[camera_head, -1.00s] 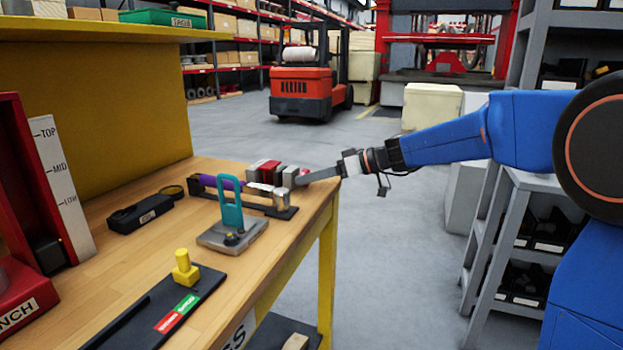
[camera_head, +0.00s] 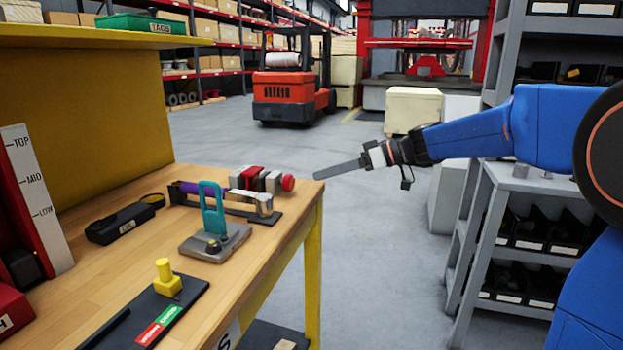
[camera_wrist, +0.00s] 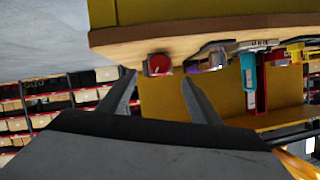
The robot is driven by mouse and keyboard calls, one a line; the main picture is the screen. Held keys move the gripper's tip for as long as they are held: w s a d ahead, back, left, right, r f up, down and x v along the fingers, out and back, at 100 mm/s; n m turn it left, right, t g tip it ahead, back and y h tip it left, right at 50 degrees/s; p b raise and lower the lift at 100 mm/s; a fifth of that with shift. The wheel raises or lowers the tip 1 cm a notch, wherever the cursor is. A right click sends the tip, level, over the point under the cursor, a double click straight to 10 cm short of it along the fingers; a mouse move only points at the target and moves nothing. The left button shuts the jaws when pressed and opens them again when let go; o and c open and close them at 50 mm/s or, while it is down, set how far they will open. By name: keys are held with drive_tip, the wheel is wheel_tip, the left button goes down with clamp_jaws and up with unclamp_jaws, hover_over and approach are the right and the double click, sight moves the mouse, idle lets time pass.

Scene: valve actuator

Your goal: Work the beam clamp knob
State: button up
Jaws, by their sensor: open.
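A red round knob (camera_head: 288,183) sits at the right end of a row of red, white and dark blocks (camera_head: 255,179), near the bench's right edge. I take it to be the clamp knob; no label on it is readable. My gripper (camera_head: 316,177) is just right of the knob, pointing left at it, with a gap between them; its fingers overlap in this side-on view. In the wrist view my gripper (camera_wrist: 158,80) has its two fingers spread and empty. The red knob (camera_wrist: 160,63) shows between and beyond the fingertips.
A teal handle on a grey base (camera_head: 213,215) stands in front of the blocks on the wooden bench (camera_head: 110,265). A yellow knob on a black plate (camera_head: 167,282) is nearer. Grey shelving (camera_head: 480,215) stands at right. Open floor lies beyond the bench.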

drive_tip(key=v, duration=0.7)
drive_tip(key=n+t+y, duration=0.3)
drive_tip(key=y, duration=0.1)
approach(292, 184)
drive_tip(key=x, duration=0.8)
drive_tip(key=shift+w+a, duration=0.1)
drive_tip(key=shift+a, duration=0.15)
idle(0.6)
drive_tip(key=shift+c, duration=0.4)
drive_tip(key=c, duration=1)
